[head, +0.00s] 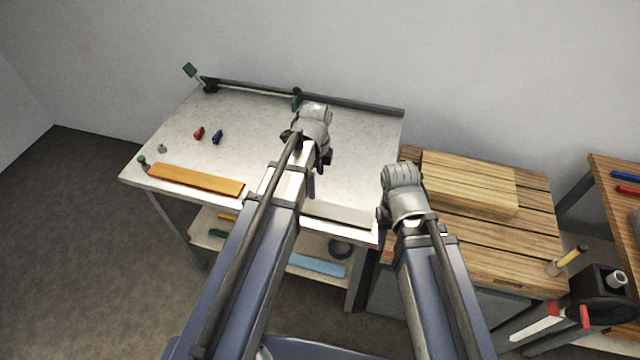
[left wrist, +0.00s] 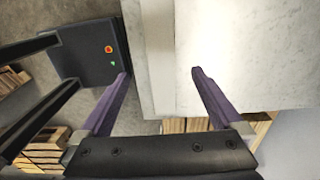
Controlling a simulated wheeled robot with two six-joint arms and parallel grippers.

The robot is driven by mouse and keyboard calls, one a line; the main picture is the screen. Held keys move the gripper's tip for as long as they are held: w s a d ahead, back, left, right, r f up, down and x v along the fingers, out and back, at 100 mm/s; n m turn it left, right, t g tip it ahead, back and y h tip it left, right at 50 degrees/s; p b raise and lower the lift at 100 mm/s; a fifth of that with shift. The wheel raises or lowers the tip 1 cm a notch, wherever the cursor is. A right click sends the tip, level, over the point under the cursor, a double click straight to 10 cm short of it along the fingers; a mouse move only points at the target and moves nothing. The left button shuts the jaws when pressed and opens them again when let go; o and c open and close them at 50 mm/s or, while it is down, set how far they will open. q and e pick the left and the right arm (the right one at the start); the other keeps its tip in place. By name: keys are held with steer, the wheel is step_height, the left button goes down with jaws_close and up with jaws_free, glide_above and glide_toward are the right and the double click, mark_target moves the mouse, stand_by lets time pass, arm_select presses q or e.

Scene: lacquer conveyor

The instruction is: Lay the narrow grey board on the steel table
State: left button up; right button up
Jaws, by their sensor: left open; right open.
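The steel table (head: 255,120) has a pale, speckled top and fills the middle of the head view. The narrow grey board (head: 345,214) lies flat along its front edge, near the right corner. In the left wrist view the board (left wrist: 158,60) is a pale strip beside the tabletop (left wrist: 250,50). My left gripper (head: 311,182) is above the board, open, with its purple fingers (left wrist: 161,78) on either side of the strip. My left arm hides part of the board. My right gripper (head: 381,236) is open by the table's front right corner, mostly hidden by its wrist.
An orange board (head: 195,180) lies along the front left edge. Red (head: 199,133) and blue (head: 217,137) small items lie behind it. A dark rail (head: 350,103) runs along the back. A light blue board (head: 318,265) is on the lower shelf. A slatted wooden bench (head: 535,230) stands right.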

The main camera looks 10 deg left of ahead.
arm_select(q)
steer(key=s+d+n+y, duration=0.1)
steer(key=s+d+n, duration=0.9)
steer(key=s+n, duration=0.4)
steer(key=shift+d, duration=0.2)
steer(key=shift+s, duration=0.1)
steer(key=shift+f+b, duration=0.25)
steer(key=shift+b, duration=0.05)
stand_by(1.6)
